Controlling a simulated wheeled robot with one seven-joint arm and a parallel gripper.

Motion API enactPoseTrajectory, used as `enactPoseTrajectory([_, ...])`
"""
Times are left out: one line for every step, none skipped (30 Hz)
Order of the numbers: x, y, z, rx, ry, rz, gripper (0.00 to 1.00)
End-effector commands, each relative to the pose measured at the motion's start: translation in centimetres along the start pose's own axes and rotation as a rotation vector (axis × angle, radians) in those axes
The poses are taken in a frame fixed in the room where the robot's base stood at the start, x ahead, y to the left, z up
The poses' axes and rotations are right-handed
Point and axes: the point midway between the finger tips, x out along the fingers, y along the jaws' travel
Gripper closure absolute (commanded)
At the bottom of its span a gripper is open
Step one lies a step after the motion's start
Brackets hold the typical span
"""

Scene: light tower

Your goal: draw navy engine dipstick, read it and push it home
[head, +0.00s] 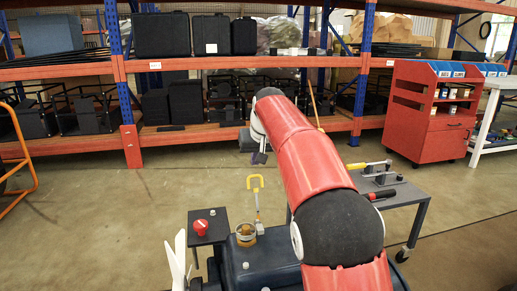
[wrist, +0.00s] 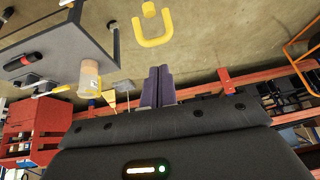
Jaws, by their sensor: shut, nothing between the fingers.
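The navy engine (head: 262,262) is at the bottom centre of the head view, partly hidden by my arm. A yellow loop handle (head: 255,183) stands upright above it on a thin stem, apparently the dipstick; I cannot tell how far it is seated. The handle also shows at the top of the wrist view (wrist: 153,26). My gripper (head: 259,157) appears above the handle in the head view. Its purple fingers (wrist: 157,87) are together, empty and visibly apart from the handle. No reading marks can be made out.
A small dark stand (head: 207,236) carries a red object (head: 201,227). An amber-coloured cup (head: 246,235) sits by the engine. A grey cart (head: 410,193) with tools stands right, before a red cabinet (head: 425,130). Shelving (head: 75,70) lines the back; open floor lies between.

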Motion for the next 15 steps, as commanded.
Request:
enactPoseTrajectory([0.6,-0.1,0.8,-0.001,0.001,-0.001,1.0])
enactPoseTrajectory([0.8,-0.1,1.0,-0.001,0.002,-0.001,1.0])
enactPoseTrajectory([1.1,-0.1,1.2,-0.001,0.002,-0.001,1.0])
enactPoseTrajectory([1.3,-0.1,1.4,-0.001,0.001,-0.001,1.0])
enactPoseTrajectory([1.4,-0.1,1.6,-0.001,0.001,-0.001,1.0])
enactPoseTrajectory([1.6,0.0,1.7,-0.001,0.002,-0.001,1.0])
enactPoseTrajectory([1.6,0.0,1.8,-0.001,0.003,-0.001,1.0])
enactPoseTrajectory([1.6,0.0,1.8,-0.001,0.003,-0.001,1.0])
enactPoseTrajectory([1.7,0.0,1.9,-0.001,0.003,-0.001,1.0])
enactPoseTrajectory([1.7,0.0,1.9,-0.001,0.003,0.0,1.0])
enactPoseTrajectory([1.7,0.0,1.9,-0.001,0.003,0.0,1.0])
enactPoseTrajectory([1.7,0.0,1.9,-0.001,0.003,0.0,1.0])
enactPoseTrajectory([1.7,0.0,1.9,-0.001,0.003,0.0,1.0])
enactPoseTrajectory([1.7,0.0,1.9,-0.001,0.003,0.0,1.0])
enactPoseTrajectory([1.7,0.0,1.9,-0.001,0.003,0.0,1.0])
